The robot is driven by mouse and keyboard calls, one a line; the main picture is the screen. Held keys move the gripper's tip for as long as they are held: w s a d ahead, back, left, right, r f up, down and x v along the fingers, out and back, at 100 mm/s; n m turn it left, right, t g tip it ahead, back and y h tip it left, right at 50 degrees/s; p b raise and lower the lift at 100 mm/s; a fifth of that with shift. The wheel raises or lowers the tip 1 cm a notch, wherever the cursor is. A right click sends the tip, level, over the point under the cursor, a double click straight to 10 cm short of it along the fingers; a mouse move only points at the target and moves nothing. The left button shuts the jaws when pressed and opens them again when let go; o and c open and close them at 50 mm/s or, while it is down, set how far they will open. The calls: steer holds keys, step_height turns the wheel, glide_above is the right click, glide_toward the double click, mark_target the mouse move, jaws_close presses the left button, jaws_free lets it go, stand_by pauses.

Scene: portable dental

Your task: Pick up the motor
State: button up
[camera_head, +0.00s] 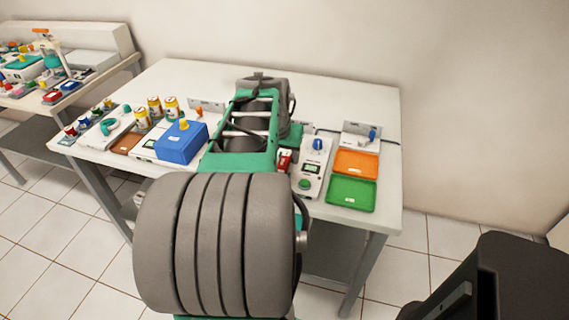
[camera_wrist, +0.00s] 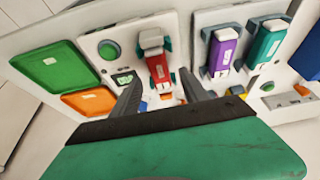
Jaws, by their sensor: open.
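No label marks the motor. A small red piece with a grey end, perhaps the motor, lies in a holder in the wrist view (camera_wrist: 159,72), and a red piece also shows beside my arm in the head view (camera_head: 284,161). Purple (camera_wrist: 223,50) and teal (camera_wrist: 265,45) pieces of similar shape sit in holders to its right in the wrist view. My gripper (camera_wrist: 158,90) is open, its fingertips pointing toward the red piece's lower end, one to each side. I cannot tell whether they touch it. In the head view my arm hides the gripper.
A white unit with a green button and display (camera_head: 311,168) stands by the red piece. Orange (camera_head: 356,164) and green (camera_head: 351,193) trays lie to its right. A blue box (camera_head: 181,143) and several jars (camera_head: 155,107) stand left on the white table (camera_head: 383,98).

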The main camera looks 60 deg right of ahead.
mark_target(286, 158)
steer(key=shift+x, duration=0.95)
steer(key=shift+f, duration=0.3)
steer(key=shift+c, duration=0.3)
jaws_close()
